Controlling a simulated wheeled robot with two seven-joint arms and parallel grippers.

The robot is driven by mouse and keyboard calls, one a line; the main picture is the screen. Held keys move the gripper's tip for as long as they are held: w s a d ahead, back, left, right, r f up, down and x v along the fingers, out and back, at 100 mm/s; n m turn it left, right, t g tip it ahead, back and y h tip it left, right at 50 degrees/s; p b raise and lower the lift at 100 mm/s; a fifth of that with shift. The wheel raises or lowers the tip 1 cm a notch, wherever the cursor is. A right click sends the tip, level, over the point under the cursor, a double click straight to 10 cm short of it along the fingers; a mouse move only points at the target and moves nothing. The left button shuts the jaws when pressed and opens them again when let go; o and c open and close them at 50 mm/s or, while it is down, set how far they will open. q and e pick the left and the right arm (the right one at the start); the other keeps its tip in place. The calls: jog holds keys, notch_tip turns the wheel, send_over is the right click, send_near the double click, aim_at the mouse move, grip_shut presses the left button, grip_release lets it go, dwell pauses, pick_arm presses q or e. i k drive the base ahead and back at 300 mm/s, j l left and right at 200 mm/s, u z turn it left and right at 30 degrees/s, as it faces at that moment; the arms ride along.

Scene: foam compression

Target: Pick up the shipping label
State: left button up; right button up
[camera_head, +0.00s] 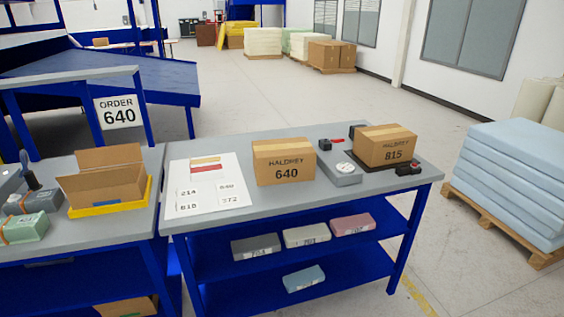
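A white sheet (205,203) lies flat at the left end of the grey table. It carries several small printed numbers: 214, 640, 815 and what looks like 772. The patch reading 640 (226,186) is at its upper right; I cannot tell whether these are loose labels or print. Orange and red bars (207,165) show near its far edge. A closed brown box marked HALDREY 640 (284,162) stands right of the sheet. Another box, HALDREY 815 (385,146), stands on a dark plate further right. Neither of my grippers is in view.
A grey device with a round dial (341,168) sits between the boxes, with small black-and-red items nearby. An ORDER 640 sign (119,112) hangs behind left. An open carton (105,184) sits in a yellow tray on the left table. Foam blocks (306,235) lie on the lower shelves.

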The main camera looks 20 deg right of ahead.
aim_at(228, 186)
jog(key=i+j+z, duration=0.1)
jog(key=i+j, duration=0.15)
jog(key=i+j+z, duration=0.1)
jog(key=i+j, duration=0.15)
jog(key=j, duration=0.25)
jog(key=i+j+z, duration=0.1)
jog(key=j, duration=0.3)
jog(key=i, duration=0.1)
